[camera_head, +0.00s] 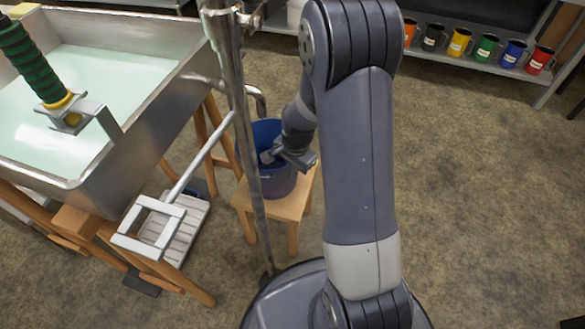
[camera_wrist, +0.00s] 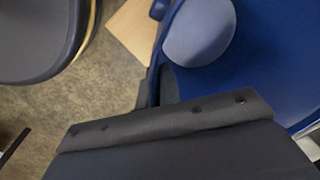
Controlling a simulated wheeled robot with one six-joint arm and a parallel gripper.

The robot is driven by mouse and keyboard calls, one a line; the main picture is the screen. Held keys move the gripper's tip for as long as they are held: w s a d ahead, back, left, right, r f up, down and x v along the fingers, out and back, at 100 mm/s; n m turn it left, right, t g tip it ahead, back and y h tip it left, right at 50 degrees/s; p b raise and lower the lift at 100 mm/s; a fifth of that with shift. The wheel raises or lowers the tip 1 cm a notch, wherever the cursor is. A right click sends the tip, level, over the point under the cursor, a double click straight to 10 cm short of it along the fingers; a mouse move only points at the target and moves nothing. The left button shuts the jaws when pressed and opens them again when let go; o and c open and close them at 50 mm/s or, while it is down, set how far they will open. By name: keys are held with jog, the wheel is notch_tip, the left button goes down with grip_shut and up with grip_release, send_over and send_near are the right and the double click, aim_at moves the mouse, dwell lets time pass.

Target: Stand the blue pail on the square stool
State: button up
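The blue pail (camera_head: 279,182) appears upright over the seat of a light wooden stool (camera_head: 292,208), toward its back left. Its base seems to meet the seat, but a thin gap cannot be ruled out. My gripper (camera_head: 287,159) is at the pail's rim, on its right side, and part of it hides the opening. In the wrist view the pail (camera_wrist: 262,75) fills the right side, with a corner of the stool (camera_wrist: 128,30) beside it. Neither view shows clearly whether the fingers are closed on the rim.
A metal pan (camera_head: 140,115) of pale green liquid stands at left on wooden legs. A vertical metal pole (camera_head: 243,110) rises just in front of the pail. Several coloured mugs (camera_head: 487,47) line a back shelf. Floor at right is clear.

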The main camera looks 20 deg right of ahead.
jog(key=o, duration=0.4)
jog(key=shift+r, duration=0.1)
jog(key=r+p, duration=0.1)
jog(key=r, duration=0.3)
jog(key=r+p, duration=0.1)
jog(key=r, duration=0.3)
jog(key=s+r+p, duration=0.1)
jog(key=r+p, duration=0.1)
jog(key=r, duration=0.2)
jog(key=shift+d, duration=0.35)
